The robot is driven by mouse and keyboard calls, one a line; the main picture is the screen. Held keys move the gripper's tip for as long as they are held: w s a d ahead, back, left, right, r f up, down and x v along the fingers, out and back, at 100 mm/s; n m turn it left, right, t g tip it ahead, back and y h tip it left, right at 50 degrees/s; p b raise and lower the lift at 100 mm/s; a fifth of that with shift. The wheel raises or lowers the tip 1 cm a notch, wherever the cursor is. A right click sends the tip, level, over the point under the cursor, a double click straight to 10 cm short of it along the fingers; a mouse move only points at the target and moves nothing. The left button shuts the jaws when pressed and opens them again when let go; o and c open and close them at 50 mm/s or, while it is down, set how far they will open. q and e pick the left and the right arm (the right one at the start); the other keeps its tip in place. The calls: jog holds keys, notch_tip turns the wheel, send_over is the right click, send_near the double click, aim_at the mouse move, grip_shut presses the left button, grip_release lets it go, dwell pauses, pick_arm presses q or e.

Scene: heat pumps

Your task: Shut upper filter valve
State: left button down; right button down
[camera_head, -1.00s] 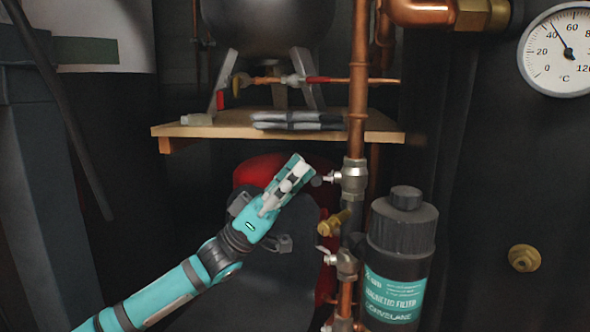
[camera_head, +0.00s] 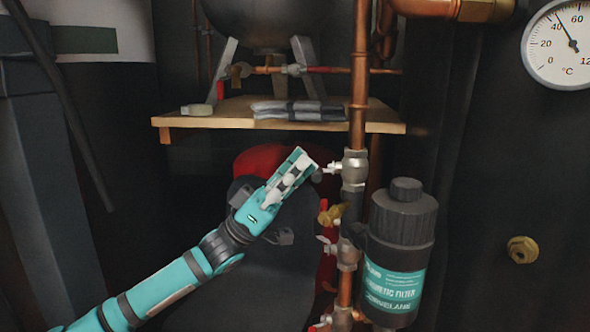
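The upper filter valve (camera_head: 354,166) is a silvery fitting on the vertical copper pipe, above and left of the black magnetic filter (camera_head: 402,235) with its teal label. Its small pale lever (camera_head: 333,168) points left. My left gripper (camera_head: 309,164) reaches up from the lower left, its tip just left of the lever end. A small dark round part lies between tip and lever; contact cannot be made out. The fingers show nearly edge-on, so their opening is unclear. A lower valve (camera_head: 346,254) sits further down the pipe. My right gripper is not in view.
A brass fitting (camera_head: 333,214) sticks out left between the valves. A wooden shelf (camera_head: 220,118) with dark folded items is above my gripper. A red vessel (camera_head: 255,160) is behind it. A temperature gauge (camera_head: 562,48) is at upper right.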

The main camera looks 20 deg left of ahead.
pick_arm(q)
notch_tip(320, 180, up, 10)
jog(key=shift+f, duration=0.2)
jog(key=shift+s+a, duration=0.1)
dwell(0.5)
